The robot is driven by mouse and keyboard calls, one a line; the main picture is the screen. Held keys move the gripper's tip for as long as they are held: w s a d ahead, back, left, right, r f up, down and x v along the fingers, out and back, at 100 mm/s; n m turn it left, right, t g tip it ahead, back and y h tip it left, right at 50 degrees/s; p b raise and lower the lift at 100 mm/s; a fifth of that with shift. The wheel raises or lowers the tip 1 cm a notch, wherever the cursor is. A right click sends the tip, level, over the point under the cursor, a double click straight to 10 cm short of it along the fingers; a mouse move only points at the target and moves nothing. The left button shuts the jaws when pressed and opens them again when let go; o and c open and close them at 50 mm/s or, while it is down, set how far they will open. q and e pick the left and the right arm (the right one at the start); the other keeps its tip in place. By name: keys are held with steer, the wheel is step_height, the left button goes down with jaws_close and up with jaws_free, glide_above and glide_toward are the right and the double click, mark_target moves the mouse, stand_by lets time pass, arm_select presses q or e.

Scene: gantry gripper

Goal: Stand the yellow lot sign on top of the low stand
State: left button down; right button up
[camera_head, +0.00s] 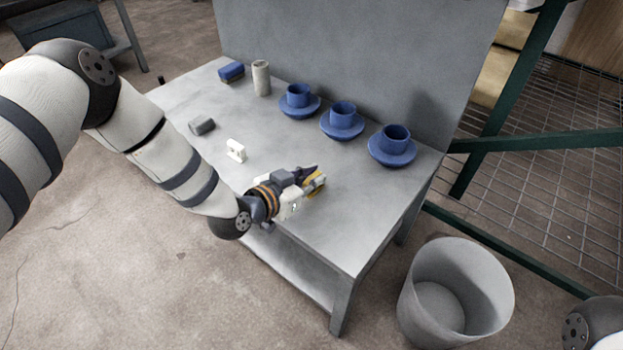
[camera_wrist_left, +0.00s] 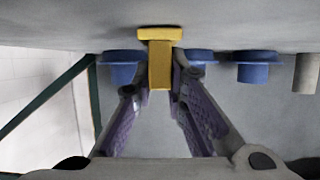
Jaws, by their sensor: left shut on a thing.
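The yellow lot sign (camera_head: 316,186) is in my left gripper (camera_head: 308,178), over the front right part of the grey table. The wrist view looks upside down, with the tabletop along its top. There the sign (camera_wrist_left: 160,62) shows as a T, its wide bar at the tabletop side. My left gripper (camera_wrist_left: 158,95) is shut on its narrow part. Whether the bar touches the table I cannot tell. I cannot say for sure which object is the low stand; a small blue block (camera_head: 231,72) lies at the back left. My right gripper is not in view.
Three blue cups on saucers (camera_head: 297,96) (camera_head: 342,115) (camera_head: 394,140) line the table's back, beside a beige cylinder (camera_head: 261,78). A grey piece (camera_head: 202,126) and a small white piece (camera_head: 236,150) are left of my gripper. A bin (camera_head: 455,295) stands on the floor at right.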

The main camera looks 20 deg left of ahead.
arm_select(q)
steer(key=shift+f, duration=0.2)
steer(key=c, duration=1.6)
jaws_free()
steer(key=shift+r, duration=0.1)
